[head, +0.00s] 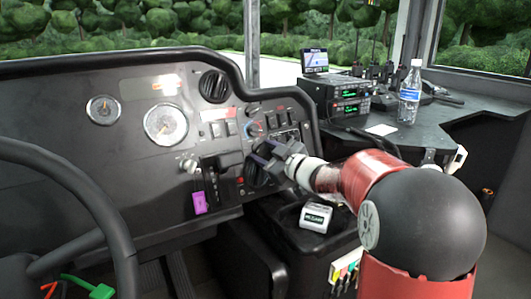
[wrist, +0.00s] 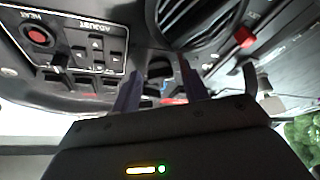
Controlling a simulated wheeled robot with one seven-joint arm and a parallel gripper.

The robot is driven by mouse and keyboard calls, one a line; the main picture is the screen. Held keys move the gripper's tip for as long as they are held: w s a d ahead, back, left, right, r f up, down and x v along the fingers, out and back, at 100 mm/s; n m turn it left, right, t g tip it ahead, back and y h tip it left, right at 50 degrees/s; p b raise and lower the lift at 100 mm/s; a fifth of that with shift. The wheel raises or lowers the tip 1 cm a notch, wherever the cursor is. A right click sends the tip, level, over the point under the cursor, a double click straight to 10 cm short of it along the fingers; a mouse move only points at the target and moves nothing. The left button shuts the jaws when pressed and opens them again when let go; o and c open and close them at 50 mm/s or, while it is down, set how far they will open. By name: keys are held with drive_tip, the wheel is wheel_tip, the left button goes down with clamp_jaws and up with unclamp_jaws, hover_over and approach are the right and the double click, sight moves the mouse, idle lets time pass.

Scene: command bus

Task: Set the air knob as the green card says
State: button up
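My gripper (head: 256,164) is at the right part of the dashboard (head: 140,190), its two dark purple fingers pointing at the panel. In the wrist view my gripper (wrist: 160,76) has its fingers apart, with small dark panel parts showing in the gap; I cannot tell whether they touch anything. A dial with a blue and red arc (head: 256,130) sits just above the fingers in the head view. I cannot make out which control is the air knob.
A round vent (wrist: 197,18) and a red knob (wrist: 244,37) are close to the fingers. A purple tag (head: 200,203) hangs below the dashboard's lever. The steering wheel (head: 85,200) is at left.

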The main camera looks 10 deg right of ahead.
drive_tip(key=c, duration=0.7)
drive_tip(key=shift+c, duration=0.2)
drive_tip(key=shift+m, duration=0.3)
drive_tip(key=m, duration=0.2)
drive_tip(key=m+t+h, duration=0.1)
drive_tip(key=m+h, duration=0.1)
drive_tip(key=m, duration=0.1)
drive_tip(key=shift+s+a+f+m+t, duration=0.1)
drive_tip(key=shift+a+f+m+t, duration=0.05)
drive_tip(key=shift+a+m+t, duration=0.15)
drive_tip(key=shift+a+m+t+h, duration=0.15)
drive_tip(key=shift+m+h, duration=0.5)
drive_tip(key=shift+m, duration=0.6)
drive_tip(key=shift+m+t+h, duration=0.15)
drive_tip(key=shift+m+h, duration=0.5)
drive_tip(key=shift+m, duration=0.9)
drive_tip(key=o, duration=1)
